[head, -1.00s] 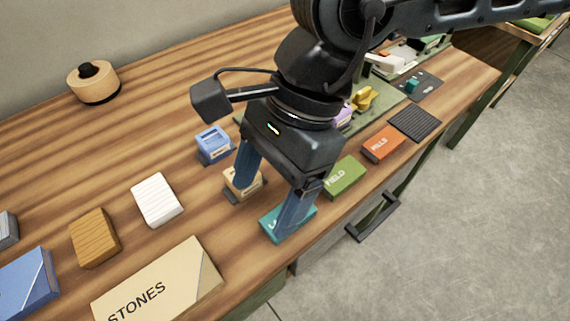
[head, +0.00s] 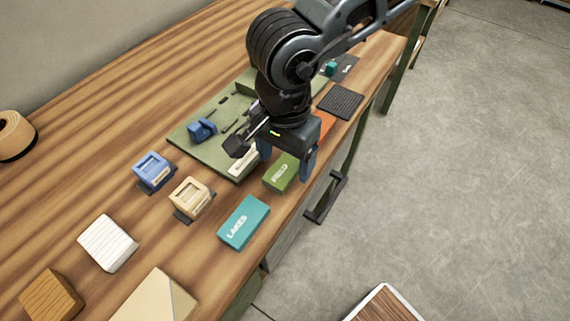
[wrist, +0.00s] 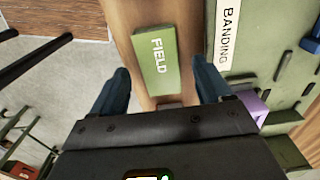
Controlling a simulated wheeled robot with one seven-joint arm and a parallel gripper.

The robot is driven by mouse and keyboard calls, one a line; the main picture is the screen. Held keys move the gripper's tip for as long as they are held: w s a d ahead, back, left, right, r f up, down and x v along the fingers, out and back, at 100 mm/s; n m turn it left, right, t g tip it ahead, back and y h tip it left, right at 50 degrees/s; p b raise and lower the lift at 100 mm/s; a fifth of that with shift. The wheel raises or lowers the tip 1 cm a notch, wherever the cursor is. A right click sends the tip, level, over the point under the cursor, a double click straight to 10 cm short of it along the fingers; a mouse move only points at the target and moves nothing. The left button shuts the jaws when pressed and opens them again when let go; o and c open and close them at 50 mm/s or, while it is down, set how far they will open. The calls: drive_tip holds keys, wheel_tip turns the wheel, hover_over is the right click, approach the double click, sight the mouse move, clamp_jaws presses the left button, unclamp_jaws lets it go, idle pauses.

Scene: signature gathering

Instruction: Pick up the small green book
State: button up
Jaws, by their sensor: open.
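The small green book (head: 281,173), lettered FIELD, lies flat on the wooden workbench near its front edge in the head view. In the wrist view the green book (wrist: 157,62) lies ahead of and between the two blue fingers, its lettering readable. My gripper (head: 287,165) is open and empty above the book in the head view, one finger to each side. In the wrist view the gripper (wrist: 160,92) has its fingers wide apart with bare wood beside the book. How high the fingertips are above the bench is hard to tell.
A teal LAKES book (head: 243,223) lies nearer in front, and an orange book (head: 326,124) lies just beyond, partly hidden by my gripper. A green board (head: 190,128) marked BANDING (wrist: 226,30) lies close on one side. The bench's front edge is close on the other.

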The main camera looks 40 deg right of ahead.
drive_tip(key=shift+f, duration=0.8)
drive_tip(key=shift+c, duration=0.2)
drive_tip(key=c, duration=1.1)
drive_tip(key=shift+r, duration=0.1)
